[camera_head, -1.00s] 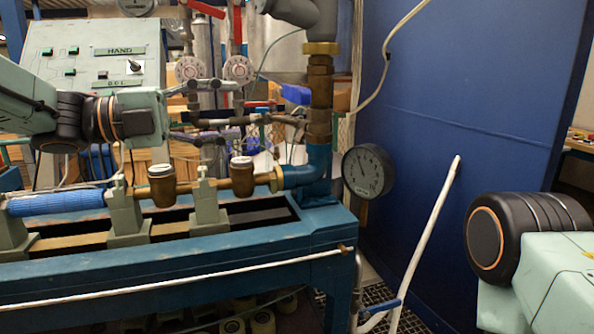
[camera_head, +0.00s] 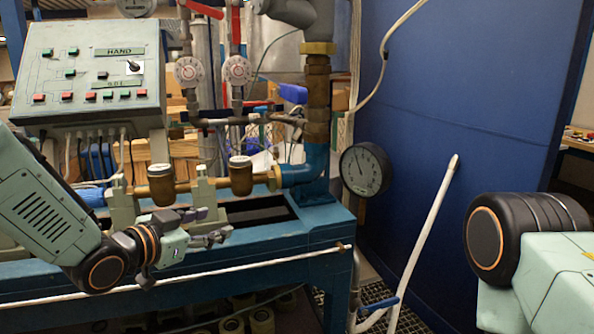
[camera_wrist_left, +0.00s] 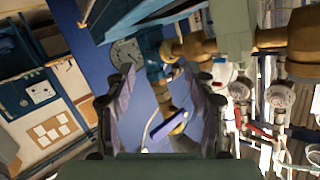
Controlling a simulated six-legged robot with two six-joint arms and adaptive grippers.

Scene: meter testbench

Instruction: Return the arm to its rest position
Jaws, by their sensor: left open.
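My left arm comes in from the left of the head view, in front of the blue test bench (camera_head: 290,240). Its gripper (camera_head: 222,222) points right, low in front of the brass pipe line and its two brass meters, one (camera_head: 161,184) at the left and one (camera_head: 240,175) at the right. In the left wrist view the two fingers (camera_wrist_left: 160,105) stand apart with nothing held between them. My right arm shows only as a dark joint and pale green link at the right edge; its gripper is not in view.
A control panel (camera_head: 88,75) with buttons stands behind the bench at the left. A round pressure gauge (camera_head: 365,170) sits at the bench's right end. A blue wall (camera_head: 460,110) and a white hose (camera_head: 425,235) are right of it.

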